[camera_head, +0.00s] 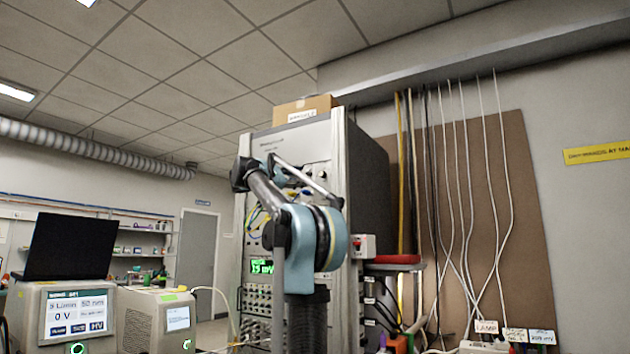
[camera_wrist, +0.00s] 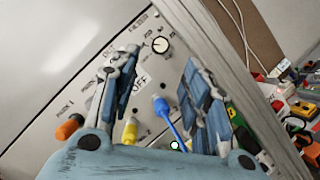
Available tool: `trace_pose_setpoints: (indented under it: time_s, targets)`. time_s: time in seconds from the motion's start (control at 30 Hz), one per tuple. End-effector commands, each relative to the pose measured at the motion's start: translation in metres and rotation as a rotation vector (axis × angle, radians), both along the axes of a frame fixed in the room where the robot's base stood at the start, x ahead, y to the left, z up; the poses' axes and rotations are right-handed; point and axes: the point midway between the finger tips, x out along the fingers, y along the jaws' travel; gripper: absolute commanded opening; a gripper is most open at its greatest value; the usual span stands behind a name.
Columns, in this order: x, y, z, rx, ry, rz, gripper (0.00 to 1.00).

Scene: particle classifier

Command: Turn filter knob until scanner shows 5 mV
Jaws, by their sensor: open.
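A green display (camera_head: 262,267) on the rack seems to read 15 mV, partly blurred.
A yellow plug (camera_wrist: 129,130) and a blue plug with its cable (camera_wrist: 166,112) stick out of the panel between my fingers. An orange part (camera_wrist: 68,128) is at the left. In the head view, a screened instrument (camera_head: 70,310) stands left, and cables hang at the right.

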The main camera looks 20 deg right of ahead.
Motion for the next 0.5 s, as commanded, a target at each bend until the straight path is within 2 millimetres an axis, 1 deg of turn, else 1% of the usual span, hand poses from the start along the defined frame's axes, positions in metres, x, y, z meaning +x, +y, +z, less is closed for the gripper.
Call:
trace_pose_setpoints:
  time_s: [0.03,0.3,0.5]
  targets:
    - [0.002,-0.009,0.002,0.000,0.000,-0.004,0.43]
    - [0.016,-0.049,0.012,0.000,0.000,-0.004,0.43]
    - [0.024,-0.073,0.018,0.000,-0.001,-0.002,0.43]
